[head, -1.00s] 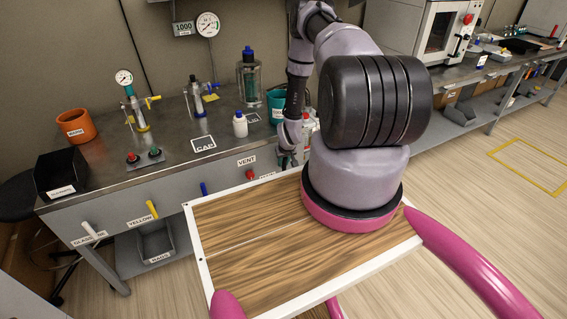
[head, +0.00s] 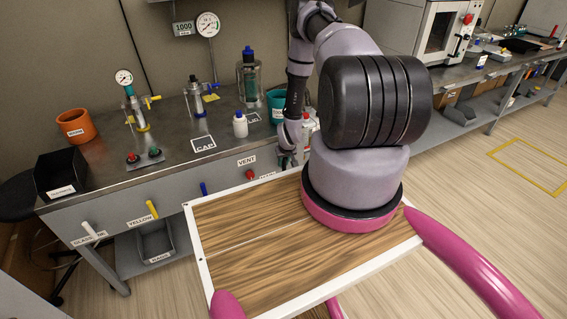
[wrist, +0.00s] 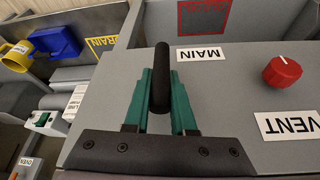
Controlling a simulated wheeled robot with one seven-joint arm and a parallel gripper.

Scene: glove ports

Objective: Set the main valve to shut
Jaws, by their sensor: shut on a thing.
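In the wrist view, my gripper (wrist: 160,92) is shut on a black handle (wrist: 162,58) on the grey bench front, with a green finger on each side of it. The handle lies beside the upside-down MAIN label (wrist: 201,54), so it is the main valve's handle. It points up and down in the wrist picture; its pivot is hidden or cannot be made out. In the head view, my gripper (head: 287,157) is low at the bench front, right of the VENT label, and the handle is hidden there.
A red VENT knob (wrist: 282,72) sits close to the right of my gripper in the wrist view, with its VENT label (wrist: 287,125) near it. Bottles and gauges stand on the bench (head: 105,180).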

